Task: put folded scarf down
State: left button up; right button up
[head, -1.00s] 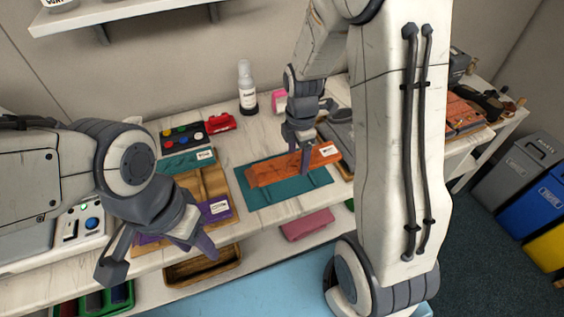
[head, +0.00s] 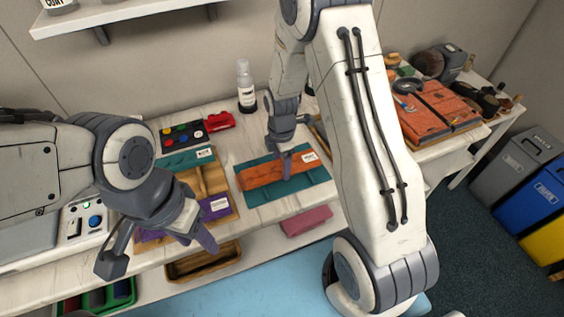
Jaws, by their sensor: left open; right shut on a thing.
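An orange folded scarf (head: 262,172) with a white tag (head: 308,156) lies over a teal folded cloth (head: 263,193) on the white table. My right gripper (head: 286,168) is shut on the orange scarf near its middle. The scarf looks level and lined up with the teal cloth; whether it touches the cloth fully cannot be told. My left gripper (head: 158,250) is open and empty at the table's front edge, in front of a purple folded cloth (head: 218,206) on a wooden tray (head: 207,180).
A black tray of coloured pieces (head: 182,135), a red item (head: 220,121) and a bottle (head: 245,88) stand at the back. A pink cloth (head: 307,221) and a wooden tray (head: 195,266) sit on the lower shelf. Bins (head: 532,190) stand at right.

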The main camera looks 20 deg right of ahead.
aim_at(281, 167)
jog(key=o, duration=1.3)
jog(key=shift+f, duration=0.1)
notch_tip(281, 167, up, 12)
jog(key=b, duration=0.1)
jog(key=s+a+r+m, duration=0.4)
jog(key=s+a+r, duration=0.1)
jog(key=s+a, duration=0.45)
jog(key=s+a+m, duration=0.1)
jog(key=s+m, duration=0.1)
jog(key=s, duration=0.2)
jog(key=s+a+m, duration=0.2)
jog(key=s, duration=0.3)
jog(key=s+a+r+m+y, duration=0.1)
jog(key=s+m, duration=0.2)
jog(key=s, duration=0.2)
jog(key=shift+s+a+r, duration=0.1)
jog(key=shift+s+a, duration=0.05)
jog(key=shift+a, duration=0.05)
